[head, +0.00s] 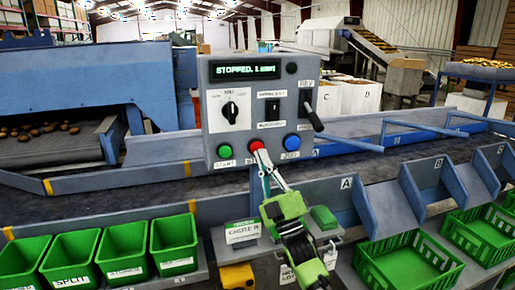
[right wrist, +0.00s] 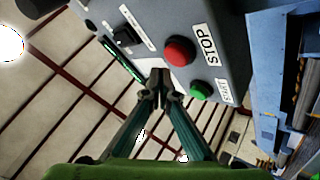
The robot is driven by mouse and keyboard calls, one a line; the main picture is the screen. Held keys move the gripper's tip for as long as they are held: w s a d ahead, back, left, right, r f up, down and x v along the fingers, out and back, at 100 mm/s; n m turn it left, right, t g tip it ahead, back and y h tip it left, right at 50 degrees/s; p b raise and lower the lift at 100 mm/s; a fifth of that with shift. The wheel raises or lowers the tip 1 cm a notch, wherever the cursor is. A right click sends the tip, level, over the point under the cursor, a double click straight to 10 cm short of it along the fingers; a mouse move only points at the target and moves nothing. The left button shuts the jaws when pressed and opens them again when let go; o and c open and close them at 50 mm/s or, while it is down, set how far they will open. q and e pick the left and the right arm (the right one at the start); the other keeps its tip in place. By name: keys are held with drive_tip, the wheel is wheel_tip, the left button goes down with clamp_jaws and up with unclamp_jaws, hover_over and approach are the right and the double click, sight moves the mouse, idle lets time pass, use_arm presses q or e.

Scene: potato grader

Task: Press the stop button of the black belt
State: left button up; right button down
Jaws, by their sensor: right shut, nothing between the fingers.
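A grey control box (head: 217,143) stands behind the black belt (head: 110,195). Its display (head: 245,71) reads "STOPPED, 1.." with the rest hard to read. The red stop button (head: 257,145) sits between the green start button (head: 225,151) and the blue jog button (head: 292,142). My right gripper (head: 262,158) is shut and empty, its tips just below the red button in the head view. In the right wrist view the shut fingertips (right wrist: 160,78) are close to the red button (right wrist: 180,51); I cannot tell whether they touch. My left gripper is not in view.
Green bins (head: 123,257) line the front left. Green crates (head: 405,262) stand at the front right below chutes (head: 398,205). Blue diverter bars (head: 345,143) reach over the belt on the right. Potatoes lie on a conveyor (head: 45,148) at the left.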

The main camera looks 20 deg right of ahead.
drive_tip(key=s+p, duration=0.2)
drive_tip(key=s, duration=0.2)
drive_tip(key=shift+s, duration=0.25)
